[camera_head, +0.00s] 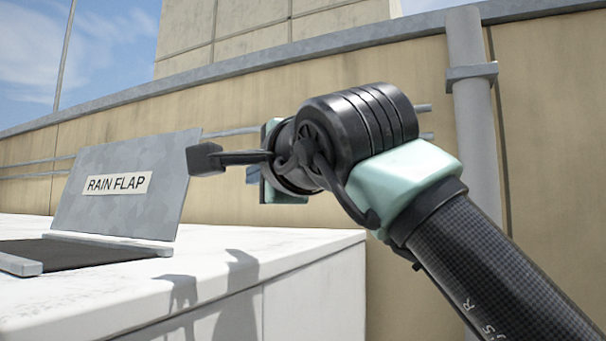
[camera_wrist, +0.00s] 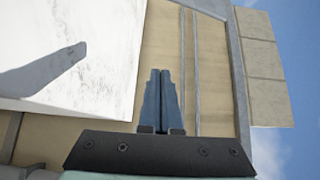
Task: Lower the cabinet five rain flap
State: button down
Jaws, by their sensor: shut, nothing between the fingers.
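The grey metal rain flap (camera_head: 130,200), labelled "RAIN FLAP", stands raised and leaning on the white cabinet top (camera_head: 290,241) at the left of the head view. A dark opening (camera_head: 85,253) with a light frame lies in front of its lower edge.
A tan parapet wall (camera_head: 400,240) with a grey coping runs behind the cabinet. Thin pipes (camera_head: 30,177) run along it, and a thick vertical grey pipe (camera_head: 477,130) stands at the right. The cabinet top right of the flap is clear.

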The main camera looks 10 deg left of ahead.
aim_at(173, 173)
jog(key=w+a, duration=0.1)
jog(key=a, duration=0.7)
jog(key=shift+w+a, duration=0.25)
dwell(0.8)
jog(key=shift+s, duration=0.1)
jog(key=shift+s+a+f+b, duration=0.1)
jog(key=shift+s+a+b, duration=0.05)
jog(key=shift+s+b, duration=1.15)
jog(key=shift+s+a+b, duration=0.2)
jog(key=shift+s+b, duration=0.4)
jog(key=shift+s, duration=0.2)
jog(key=shift+s+a+b, duration=0.2)
jog(key=shift+s+b, duration=0.35)
jog(key=shift+s, duration=0.25)
jog(key=s+d+r+p, duration=0.1)
jog(key=s+d+r, duration=0.1)
jog(key=d, duration=1.1)
jog(key=shift+s+r, duration=0.2)
jog(key=shift+r, duration=0.4)
jog(key=shift+a, duration=0.1)
